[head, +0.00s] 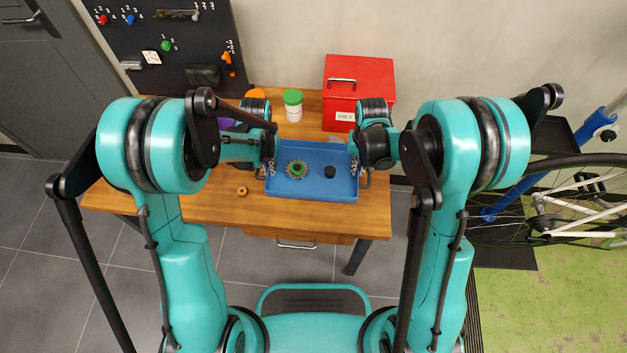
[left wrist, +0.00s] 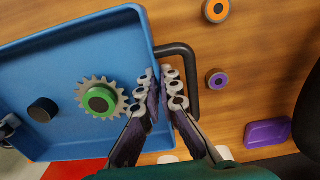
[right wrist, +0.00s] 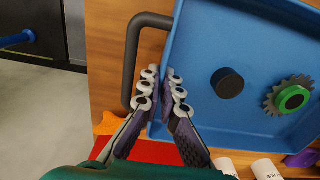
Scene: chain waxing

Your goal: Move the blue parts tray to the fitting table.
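The blue parts tray (head: 312,187) is over the wooden table, near its front edge, with a dark handle at each end. In it are a toothed gear with a green hub (head: 297,169) and a black round part (head: 330,171). My left gripper (left wrist: 165,90) has its fingers closed in on the tray's left end wall, inside the handle bar (left wrist: 191,68). My right gripper (right wrist: 162,88) does the same at the right end, beside the handle (right wrist: 130,62). I cannot tell whether the tray touches the table. The fitting table is not identifiable.
A red box (head: 372,80) and a green-lidded jar (head: 293,105) stand behind the tray. An orange ring (head: 242,191) and a purple piece (left wrist: 268,133) lie left of it. A bicycle (head: 575,200) stands right. Bare tabletop (head: 170,207) lies to the left.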

